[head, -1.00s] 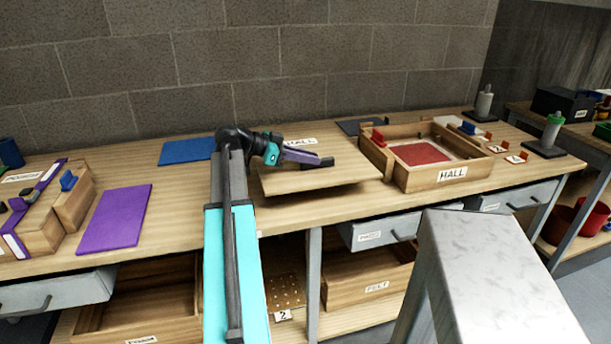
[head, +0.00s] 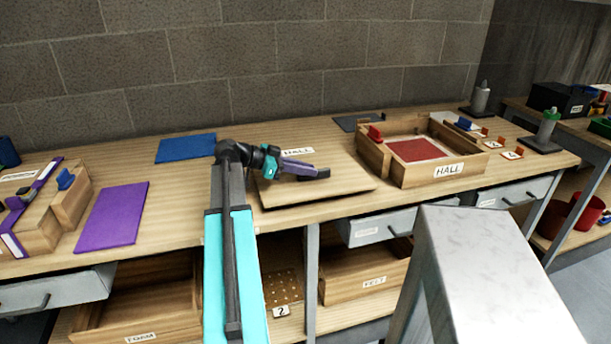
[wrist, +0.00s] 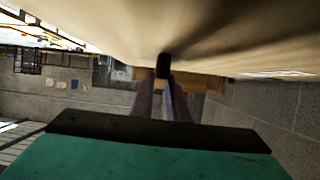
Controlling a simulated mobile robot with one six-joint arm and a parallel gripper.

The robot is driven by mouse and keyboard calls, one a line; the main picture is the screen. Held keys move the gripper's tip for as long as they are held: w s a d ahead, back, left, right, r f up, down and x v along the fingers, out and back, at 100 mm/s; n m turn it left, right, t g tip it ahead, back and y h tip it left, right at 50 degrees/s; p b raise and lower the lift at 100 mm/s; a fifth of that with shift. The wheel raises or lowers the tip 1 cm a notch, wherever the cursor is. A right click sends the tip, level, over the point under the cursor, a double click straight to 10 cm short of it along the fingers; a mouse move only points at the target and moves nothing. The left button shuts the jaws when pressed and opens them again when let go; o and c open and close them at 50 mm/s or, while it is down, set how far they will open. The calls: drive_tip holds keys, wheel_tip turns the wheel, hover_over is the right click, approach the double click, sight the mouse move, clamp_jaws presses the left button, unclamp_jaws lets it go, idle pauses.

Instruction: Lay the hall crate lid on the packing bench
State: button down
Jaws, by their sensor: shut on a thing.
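The hall crate lid (head: 340,192), a flat pale wooden board, lies level at the bench top, left of the open crate labelled HALL (head: 415,178). It looks to be on the bench or very close above it; its underside is hidden. My gripper (head: 322,173) is over the lid, shut on its small dark knob. In the wrist view the fingers close on the black knob (wrist: 163,66), with the wooden lid surface (wrist: 220,35) filling the top. The packing bench (head: 185,195) runs along the wall.
A blue mat (head: 185,148) and a purple mat (head: 113,213) lie to the left, near a strapped wooden crate (head: 38,215). A dark flat plate (head: 358,122) lies behind the HALL crate.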

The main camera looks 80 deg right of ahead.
drive_tip(key=shift+f, duration=1.15)
drive_tip(key=c, duration=1.7)
unclamp_jaws()
drive_tip(key=shift+c, duration=0.2)
drive_tip(key=shift+w, duration=0.1)
wheel_tip(320, 180, up, 4)
drive_tip(key=r+b, duration=0.1)
hover_over(272, 186)
drive_tip(key=shift+w+f, duration=0.2)
drive_tip(key=shift+f, duration=0.05)
drive_tip(key=shift+s+d, duration=0.1)
